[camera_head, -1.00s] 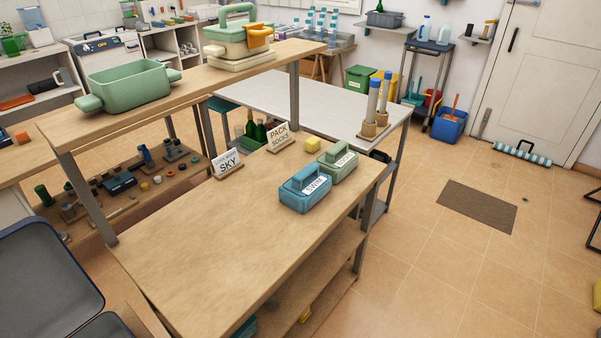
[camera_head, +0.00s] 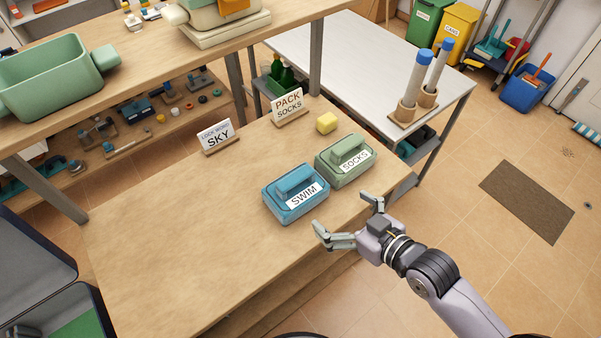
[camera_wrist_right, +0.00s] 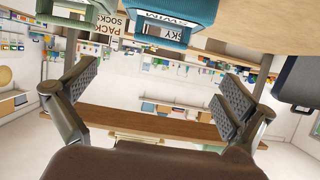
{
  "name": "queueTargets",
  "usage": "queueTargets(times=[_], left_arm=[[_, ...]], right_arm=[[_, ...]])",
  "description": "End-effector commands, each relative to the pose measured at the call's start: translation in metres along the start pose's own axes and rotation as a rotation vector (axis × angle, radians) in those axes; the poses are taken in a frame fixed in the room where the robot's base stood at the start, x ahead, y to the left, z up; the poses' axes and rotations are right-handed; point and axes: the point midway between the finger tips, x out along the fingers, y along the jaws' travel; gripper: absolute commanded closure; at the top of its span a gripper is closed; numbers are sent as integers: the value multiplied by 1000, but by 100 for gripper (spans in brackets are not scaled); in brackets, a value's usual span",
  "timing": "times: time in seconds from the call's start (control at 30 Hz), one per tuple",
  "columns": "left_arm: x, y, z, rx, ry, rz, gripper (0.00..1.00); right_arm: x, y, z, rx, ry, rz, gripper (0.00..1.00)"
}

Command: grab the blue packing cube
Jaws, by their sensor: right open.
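The blue packing cube (camera_head: 295,194), labelled SWIM, lies on the wooden table in the head view. A green packing cube (camera_head: 345,160), labelled SOCKS, lies just right of and behind it. My right gripper (camera_head: 348,219) is open and empty at the table's front right edge, to the right of the blue cube and apart from it. In the right wrist view the open fingers (camera_wrist_right: 158,95) have nothing between them; the blue cube (camera_wrist_right: 178,12) shows at the top, cut by the frame edge. My left gripper is not in view.
Signs reading SKY (camera_head: 217,137) and PACK SOCKS (camera_head: 288,107) stand behind the cubes, with a yellow block (camera_head: 327,122) near them. A raised shelf (camera_head: 150,70) runs along the back. An open suitcase (camera_head: 35,265) is at lower left. The table's left half is clear.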

Motion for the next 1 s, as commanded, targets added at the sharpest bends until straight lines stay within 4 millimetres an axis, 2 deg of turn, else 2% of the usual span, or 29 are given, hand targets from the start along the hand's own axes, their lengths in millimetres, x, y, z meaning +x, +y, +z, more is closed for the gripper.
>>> queueTargets(times=[0.13, 0.3, 0.5, 0.63, 0.87, 1.0], left_arm=[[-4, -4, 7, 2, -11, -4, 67], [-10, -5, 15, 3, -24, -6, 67], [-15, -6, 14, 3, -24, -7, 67], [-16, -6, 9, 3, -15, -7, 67], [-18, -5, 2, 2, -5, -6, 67], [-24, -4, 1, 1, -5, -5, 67]], right_arm=[[19, -1, -5, 2, 7, -2, 0], [56, 0, -5, 2, 6, 0, 0], [96, 0, -5, 0, 5, 0, 0], [112, 0, -3, 0, 4, 0, 0], [125, 0, -4, 1, 4, -1, 0], [141, 0, -6, 0, 4, -1, 0]])
